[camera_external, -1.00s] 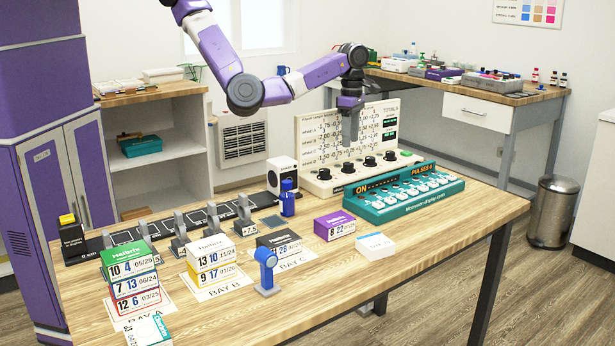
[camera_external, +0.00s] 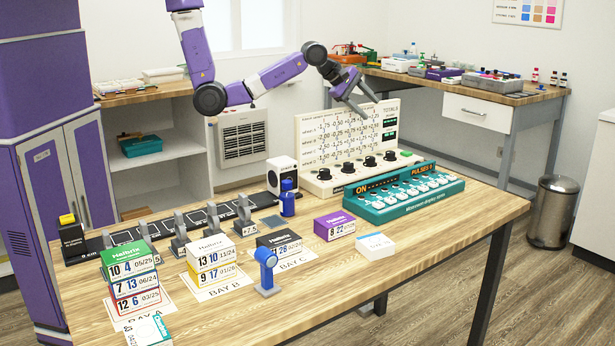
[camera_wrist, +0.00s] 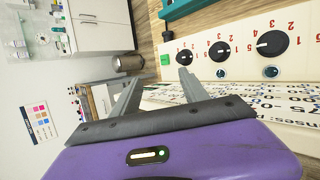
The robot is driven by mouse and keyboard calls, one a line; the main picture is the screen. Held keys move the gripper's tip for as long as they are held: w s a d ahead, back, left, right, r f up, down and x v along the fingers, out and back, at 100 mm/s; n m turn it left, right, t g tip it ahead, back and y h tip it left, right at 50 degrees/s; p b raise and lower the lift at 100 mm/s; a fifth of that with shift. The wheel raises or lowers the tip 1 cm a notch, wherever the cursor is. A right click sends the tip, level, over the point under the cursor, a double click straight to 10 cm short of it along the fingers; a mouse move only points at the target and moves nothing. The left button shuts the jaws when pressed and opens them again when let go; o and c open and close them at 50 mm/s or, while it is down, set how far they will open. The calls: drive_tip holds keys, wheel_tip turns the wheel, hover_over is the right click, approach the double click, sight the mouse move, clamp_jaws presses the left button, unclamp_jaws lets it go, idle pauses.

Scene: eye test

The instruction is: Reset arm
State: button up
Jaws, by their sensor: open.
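My gripper (camera_external: 371,108) hangs in front of the upper part of the white lens panel (camera_external: 312,120), above the table (camera_external: 400,262). It points down and to the right and is tilted. In the wrist view my gripper (camera_wrist: 158,88) shows two grey fingers spread apart with nothing between them. The panel's black dials (camera_wrist: 272,44) show to the right of the fingers in that view. Whether a finger touches the panel cannot be told.
A teal switch box (camera_external: 405,195) stands right of the panel. A blue bottle (camera_external: 287,200), box stacks (camera_external: 130,278), a purple box (camera_external: 334,226) and a blue stand (camera_external: 266,270) are on the table. The table's right front is clear.

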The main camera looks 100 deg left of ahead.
drive_tip(key=s+r+m+t, duration=0.5)
drive_tip(key=s+m, duration=0.3)
drive_tip(key=s+d+m+h+b, duration=0.1)
drive_tip(key=s+d+m, duration=0.4)
drive_tip(key=s, duration=0.5)
drive_tip(key=s+d+f+m+h+b, duration=0.1)
drive_tip(key=s+d+m+b, duration=0.2)
drive_tip(key=s+d+m, duration=0.3)
drive_tip(key=s+d+f+m+t+h+b, duration=0.1)
drive_tip(key=s+d+m, duration=0.5)
drive_tip(key=s, duration=0.7)
drive_tip(key=shift+s+f+m+b, duration=0.2)
drive_tip(key=shift+s+m+b, duration=0.3)
drive_tip(key=shift+m, duration=0.3)
drive_tip(key=shift+w, duration=0.2)
